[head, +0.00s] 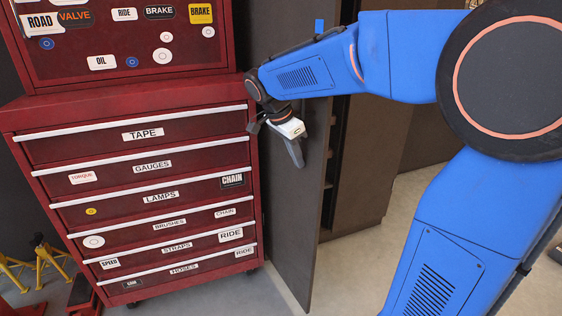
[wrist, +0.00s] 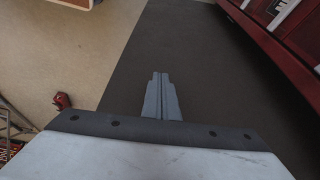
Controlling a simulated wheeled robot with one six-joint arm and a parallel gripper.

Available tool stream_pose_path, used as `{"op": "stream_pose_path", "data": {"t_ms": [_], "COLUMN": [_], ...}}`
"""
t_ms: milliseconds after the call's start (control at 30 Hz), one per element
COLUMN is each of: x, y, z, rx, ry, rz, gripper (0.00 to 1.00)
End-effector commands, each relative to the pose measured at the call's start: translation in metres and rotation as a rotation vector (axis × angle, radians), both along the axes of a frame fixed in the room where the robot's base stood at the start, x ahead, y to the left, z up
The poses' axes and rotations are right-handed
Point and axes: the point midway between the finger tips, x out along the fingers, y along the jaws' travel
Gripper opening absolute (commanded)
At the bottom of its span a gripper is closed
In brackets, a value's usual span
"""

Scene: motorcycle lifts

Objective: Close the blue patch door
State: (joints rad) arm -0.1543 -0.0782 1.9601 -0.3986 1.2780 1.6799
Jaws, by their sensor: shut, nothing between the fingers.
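The door is a tall dark brown panel (head: 290,215) with a small blue patch (head: 319,26) near its top. It stands open, swung out from the brown cabinet (head: 372,150), whose inside shows behind its free edge. My gripper (head: 298,152) is shut and empty, in front of the door's face near that edge. In the wrist view my shut fingers (wrist: 162,97) lie over a dark surface (wrist: 195,60) that looks like the door's face. I cannot tell whether the fingertips touch it.
A red tool chest (head: 140,190) with labelled drawers stands close on the left of the door; its red side also shows in the wrist view (wrist: 285,40). Pale floor (head: 385,250) is open to the right of the door. Yellow stands (head: 45,262) sit at the lower left.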

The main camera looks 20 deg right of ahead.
Motion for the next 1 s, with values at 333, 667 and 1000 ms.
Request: {"op": "stream_pose_path", "data": {"t_ms": [333, 667, 1000], "x": [0.014, 0.047, 0.102], "y": [-0.083, -0.153, -0.217], "z": [0.000, -0.001, -0.001], "rx": [-0.001, 0.001, 0.001], "ry": [-0.001, -0.001, -0.001], "rz": [0.250, 0.496, 0.767], "gripper": [0.00, 0.00, 0.00]}}
